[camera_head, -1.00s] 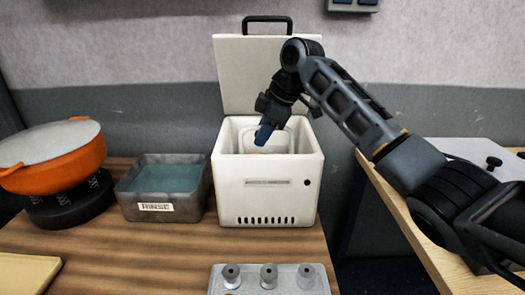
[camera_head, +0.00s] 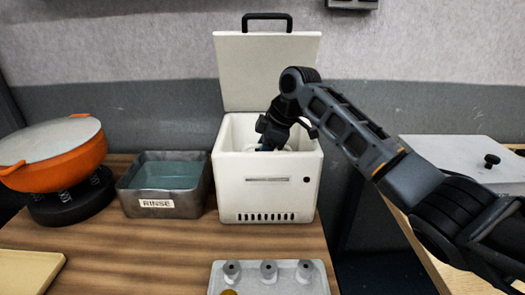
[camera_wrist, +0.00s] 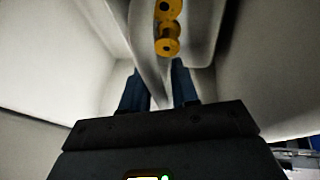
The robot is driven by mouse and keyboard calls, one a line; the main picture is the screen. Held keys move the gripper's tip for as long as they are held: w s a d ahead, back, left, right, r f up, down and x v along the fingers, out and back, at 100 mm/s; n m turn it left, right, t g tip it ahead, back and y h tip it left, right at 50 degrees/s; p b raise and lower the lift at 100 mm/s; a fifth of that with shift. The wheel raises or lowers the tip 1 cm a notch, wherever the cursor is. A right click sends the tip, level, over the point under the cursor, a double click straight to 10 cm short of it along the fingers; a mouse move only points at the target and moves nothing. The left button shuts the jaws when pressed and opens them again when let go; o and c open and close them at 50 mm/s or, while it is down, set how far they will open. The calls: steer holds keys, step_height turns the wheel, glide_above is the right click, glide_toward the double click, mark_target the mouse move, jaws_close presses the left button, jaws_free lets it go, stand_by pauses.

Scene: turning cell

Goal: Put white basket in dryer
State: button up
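The white dryer (camera_head: 267,201) stands on the wooden table with its lid (camera_head: 267,75) raised. My gripper (camera_head: 268,147) is down inside the dryer's opening. In the wrist view my gripper (camera_wrist: 157,90) has its blue fingers closed on a thin white strip of the white basket (camera_wrist: 197,45). Yellow spool-shaped parts (camera_wrist: 168,46) lie in the basket. The dryer's pale inner walls (camera_wrist: 55,60) surround it. In the head view the basket is mostly hidden by the dryer's front wall and my gripper. Whether it touches the dryer floor I cannot tell.
A grey bin labelled RINSE (camera_head: 141,200) with bluish liquid is left of the dryer. A tray (camera_head: 290,287) of grey spools is in front. A second table (camera_head: 425,245) is at right.

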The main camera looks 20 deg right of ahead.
steer(key=shift+o, duration=1.1)
steer(key=shift+r, duration=0.1)
steer(key=b+v, duration=0.2)
steer(key=v, duration=1)
